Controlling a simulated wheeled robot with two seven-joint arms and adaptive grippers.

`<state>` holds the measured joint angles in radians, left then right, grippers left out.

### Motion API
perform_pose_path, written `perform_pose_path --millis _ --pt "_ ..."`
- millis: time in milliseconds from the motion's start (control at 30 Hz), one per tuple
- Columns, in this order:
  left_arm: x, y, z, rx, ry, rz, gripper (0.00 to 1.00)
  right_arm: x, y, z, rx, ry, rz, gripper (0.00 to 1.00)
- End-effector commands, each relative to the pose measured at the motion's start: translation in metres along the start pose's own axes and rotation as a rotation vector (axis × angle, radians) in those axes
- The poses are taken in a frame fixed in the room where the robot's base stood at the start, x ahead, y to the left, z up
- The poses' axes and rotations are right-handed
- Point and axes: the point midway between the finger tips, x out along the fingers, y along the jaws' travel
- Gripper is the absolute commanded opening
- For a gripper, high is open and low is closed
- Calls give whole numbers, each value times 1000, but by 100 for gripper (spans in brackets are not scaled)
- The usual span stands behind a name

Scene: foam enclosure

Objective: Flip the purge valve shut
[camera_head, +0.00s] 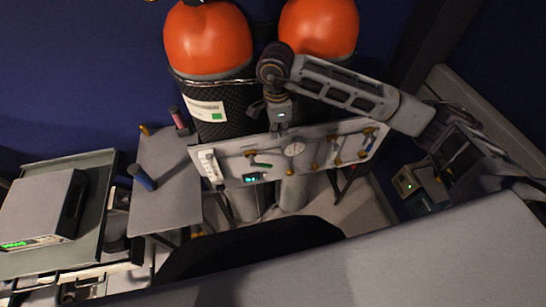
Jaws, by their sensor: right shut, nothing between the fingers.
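A pale valve panel (225,165) stands in front of two orange-topped tanks. It carries a round gauge (294,149), a small cyan display (251,178), a green-handled part (261,164) and several small brass-coloured valves. I cannot tell from labels which one is the purge valve. My right gripper (281,127) points down at the panel's upper edge, just above and left of the gauge. It is shut and empty. Its fingertips are small, and I cannot tell whether they touch the panel. My left gripper is not in view.
The orange-topped tanks (207,42) and (318,27) stand close behind the panel. A grey table (165,170) with a blue-handled item (142,178) is at left, beside a device with a green display (35,205). A small boxy device (408,181) sits at right.

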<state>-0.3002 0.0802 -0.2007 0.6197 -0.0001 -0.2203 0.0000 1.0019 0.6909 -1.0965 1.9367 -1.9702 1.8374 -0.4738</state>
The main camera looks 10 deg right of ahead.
Motion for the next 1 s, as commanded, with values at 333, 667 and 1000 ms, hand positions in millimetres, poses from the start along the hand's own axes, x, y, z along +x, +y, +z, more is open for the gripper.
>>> perform_pose_path --millis 333,667,1000 --pt "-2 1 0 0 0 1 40 7 0 0 2 0 1 0" --pt "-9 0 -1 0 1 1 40 41 1 0 3 1 3 0" --pt "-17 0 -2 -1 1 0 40 86 1 0 3 0 4 0"
